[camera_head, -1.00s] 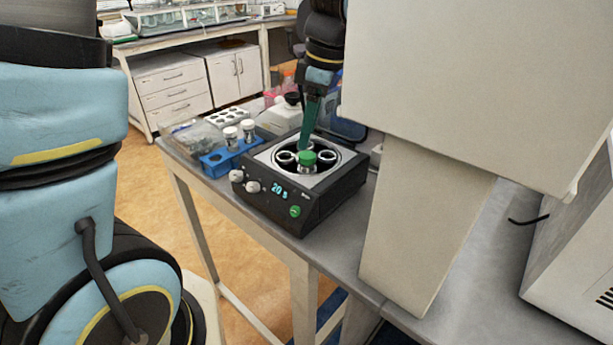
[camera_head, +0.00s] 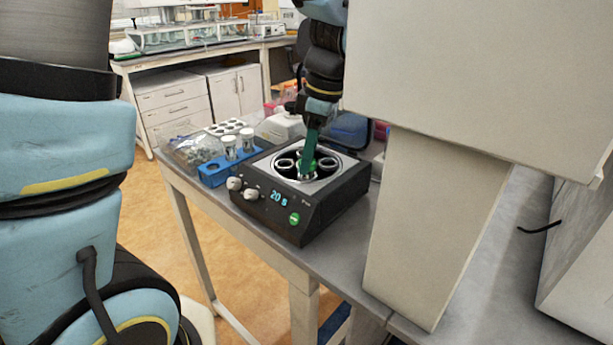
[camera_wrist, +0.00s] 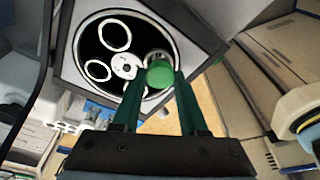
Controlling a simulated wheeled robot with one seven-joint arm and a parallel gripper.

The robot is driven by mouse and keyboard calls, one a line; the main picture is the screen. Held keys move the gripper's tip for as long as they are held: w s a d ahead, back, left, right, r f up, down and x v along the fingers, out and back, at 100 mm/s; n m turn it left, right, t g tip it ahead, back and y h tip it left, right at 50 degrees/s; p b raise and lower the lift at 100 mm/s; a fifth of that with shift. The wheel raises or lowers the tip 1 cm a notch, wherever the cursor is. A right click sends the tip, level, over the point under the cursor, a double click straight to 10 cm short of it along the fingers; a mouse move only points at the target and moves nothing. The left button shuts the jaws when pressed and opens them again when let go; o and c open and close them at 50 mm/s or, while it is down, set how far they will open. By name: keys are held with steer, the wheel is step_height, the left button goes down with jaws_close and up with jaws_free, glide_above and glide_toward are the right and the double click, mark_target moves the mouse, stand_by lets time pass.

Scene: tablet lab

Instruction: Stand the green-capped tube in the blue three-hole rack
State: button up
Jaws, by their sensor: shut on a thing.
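The green-capped tube (camera_wrist: 160,74) is in a hole of the black centrifuge's rotor, with its green cap showing. In the head view the cap (camera_head: 307,164) is partly hidden by my gripper. My gripper (camera_head: 307,158) reaches down from above, and its two green fingers are closed on the cap, one on each side, as the wrist view shows (camera_wrist: 162,88). The blue rack (camera_head: 213,175) stands left of the centrifuge. It holds two white-capped tubes (camera_head: 238,144) upright, and its hole nearest the left end looks empty.
The centrifuge (camera_head: 330,205) is open, with a display reading 20 s. Behind the blue rack are a white multi-hole rack (camera_head: 226,127) and a clear bag (camera_head: 185,150). A white bottle (camera_head: 281,127) stands behind the centrifuge. The bench's front edge is close.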

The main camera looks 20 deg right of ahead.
steer(key=c, duration=0.4)
steer(key=shift+o, duration=0.2)
steer(key=shift+r+p, duration=2.65)
steer(key=shift+r, duration=1.1)
